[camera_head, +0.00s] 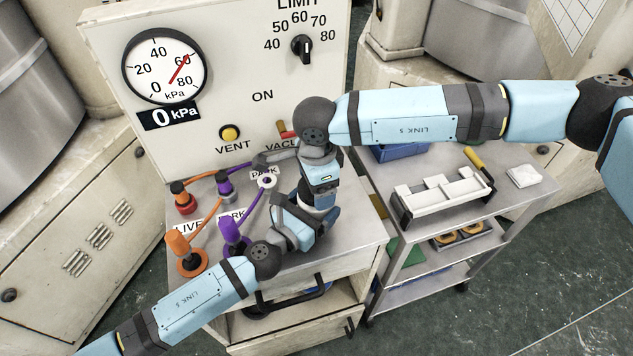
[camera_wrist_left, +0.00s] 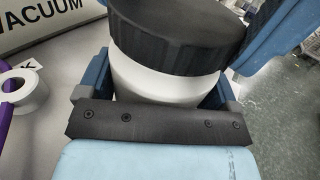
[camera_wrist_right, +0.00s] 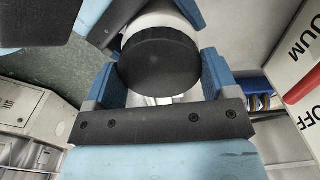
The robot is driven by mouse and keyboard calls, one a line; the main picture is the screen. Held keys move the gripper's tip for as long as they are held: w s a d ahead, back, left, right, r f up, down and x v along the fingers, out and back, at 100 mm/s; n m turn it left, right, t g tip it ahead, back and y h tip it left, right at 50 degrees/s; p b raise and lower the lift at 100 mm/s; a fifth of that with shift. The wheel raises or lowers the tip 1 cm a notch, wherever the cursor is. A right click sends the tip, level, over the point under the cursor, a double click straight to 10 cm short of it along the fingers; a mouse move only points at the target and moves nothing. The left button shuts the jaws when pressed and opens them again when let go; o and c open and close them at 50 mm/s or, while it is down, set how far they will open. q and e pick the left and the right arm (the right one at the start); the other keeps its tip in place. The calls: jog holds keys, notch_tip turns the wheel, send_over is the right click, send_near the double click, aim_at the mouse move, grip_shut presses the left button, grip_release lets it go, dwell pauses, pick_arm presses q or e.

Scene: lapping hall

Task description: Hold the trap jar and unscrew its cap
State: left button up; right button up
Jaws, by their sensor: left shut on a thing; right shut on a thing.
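In the head view only a pale sliver of the jar (camera_head: 320,201) shows between my grippers. My left gripper (camera_head: 312,218) is shut on the white jar body, one blue finger on each side. My right gripper (camera_head: 322,182) comes from above and is shut around the black cap, which also fills the middle of the right wrist view (camera_wrist_right: 160,65). The cap sits on the jar; whether it has turned cannot be told.
The jar is over a grey bench top (camera_head: 350,240) in front of the vacuum panel (camera_head: 240,75). Orange (camera_head: 178,243) and purple (camera_head: 231,232) hose fittings stand close on the left.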

jog(key=n, duration=1)
jog(key=shift+n, duration=0.4)
jog(key=n, duration=1.1)
jog(key=shift+r, duration=0.15)
jog(key=shift+r, duration=1)
